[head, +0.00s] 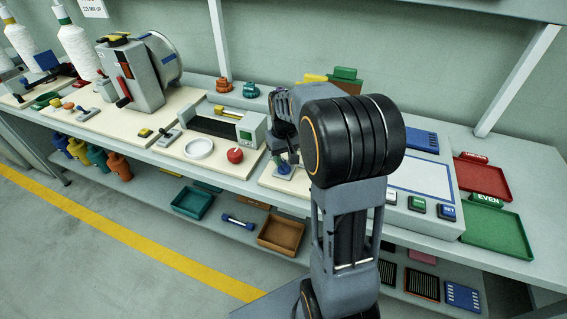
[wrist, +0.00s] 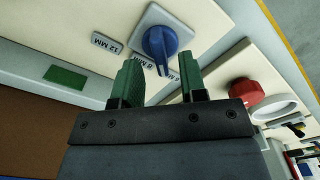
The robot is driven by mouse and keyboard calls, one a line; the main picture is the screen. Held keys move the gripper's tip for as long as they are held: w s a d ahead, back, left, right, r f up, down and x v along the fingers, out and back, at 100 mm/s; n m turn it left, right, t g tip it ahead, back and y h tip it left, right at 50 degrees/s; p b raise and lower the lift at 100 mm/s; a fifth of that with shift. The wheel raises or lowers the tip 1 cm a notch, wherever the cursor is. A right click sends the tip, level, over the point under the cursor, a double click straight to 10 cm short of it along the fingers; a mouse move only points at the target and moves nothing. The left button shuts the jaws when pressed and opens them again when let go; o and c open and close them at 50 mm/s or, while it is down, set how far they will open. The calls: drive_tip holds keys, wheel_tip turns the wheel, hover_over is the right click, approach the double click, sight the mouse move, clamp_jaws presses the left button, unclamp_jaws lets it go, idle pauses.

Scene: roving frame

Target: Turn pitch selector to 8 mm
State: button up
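The pitch selector is a blue knob (wrist: 166,42) with a pointed bar, on a light grey square plate (wrist: 150,15). Labels 12 MM (wrist: 107,43), 8 MM and 4 MM (wrist: 172,74) run beside it; my fingers partly cover the lower two. The bar's tip points down in the wrist view, near the gap between 8 MM and 4 MM; the exact setting is hard to tell. My gripper (wrist: 160,72) is open and empty, its green fingers apart with the knob just beyond their tips. In the head view the knob (head: 285,170) shows below my gripper, partly hidden by my arm.
A red knob (wrist: 241,94) and a white ring (wrist: 275,108) lie to the right in the wrist view. In the head view, a grey box with a green screen (head: 251,131) stands left of the arm. A white panel with buttons (head: 420,180) lies to the right.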

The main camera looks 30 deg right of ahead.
drive_tip(key=shift+f, duration=1.3)
drive_tip(key=shift+c, duration=0.3)
clamp_jaws()
